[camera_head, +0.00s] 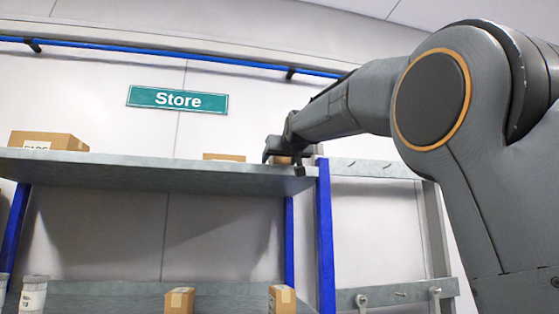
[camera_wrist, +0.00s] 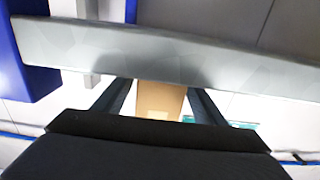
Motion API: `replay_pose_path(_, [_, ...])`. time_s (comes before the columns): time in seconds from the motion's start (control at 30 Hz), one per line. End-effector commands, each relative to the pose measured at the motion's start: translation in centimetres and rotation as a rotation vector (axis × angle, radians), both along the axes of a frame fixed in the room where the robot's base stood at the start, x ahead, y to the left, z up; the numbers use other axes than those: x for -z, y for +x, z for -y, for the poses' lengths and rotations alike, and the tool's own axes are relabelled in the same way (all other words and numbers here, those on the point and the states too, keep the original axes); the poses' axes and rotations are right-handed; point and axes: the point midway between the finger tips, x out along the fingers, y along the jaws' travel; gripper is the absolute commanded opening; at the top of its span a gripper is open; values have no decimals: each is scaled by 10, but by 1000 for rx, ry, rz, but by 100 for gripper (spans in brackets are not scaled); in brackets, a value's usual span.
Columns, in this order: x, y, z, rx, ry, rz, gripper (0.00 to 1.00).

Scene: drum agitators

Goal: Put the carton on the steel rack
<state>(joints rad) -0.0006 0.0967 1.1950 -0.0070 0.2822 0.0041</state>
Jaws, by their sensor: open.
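The steel rack (camera_head: 160,172) has a grey top shelf and blue posts, and fills the left and middle of the head view. My gripper (camera_head: 285,160) is at the right end of its top shelf. A small brown carton (camera_wrist: 160,98) shows between my two open fingers in the wrist view. In the head view it is mostly hidden behind my gripper. I cannot tell whether the fingers touch it. The shelf's grey edge (camera_wrist: 190,57) crosses the wrist view just beyond the carton.
A larger brown box (camera_head: 60,141) and a low box (camera_head: 224,157) are on the top shelf. Two small cartons (camera_head: 179,300) (camera_head: 282,298) and white tubs (camera_head: 33,295) stand lower down. A "Store" sign (camera_head: 178,100) hangs on the wall behind. A blue post (camera_head: 325,235) stands below my gripper.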

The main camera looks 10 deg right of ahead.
Motion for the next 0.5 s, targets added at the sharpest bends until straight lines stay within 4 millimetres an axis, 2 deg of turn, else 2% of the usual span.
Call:
replay_pose_path(0.17, [0,-10,0,0,0,2,65])
replay_pose_path(0.5, [1,-58,0,0,0,3,65])
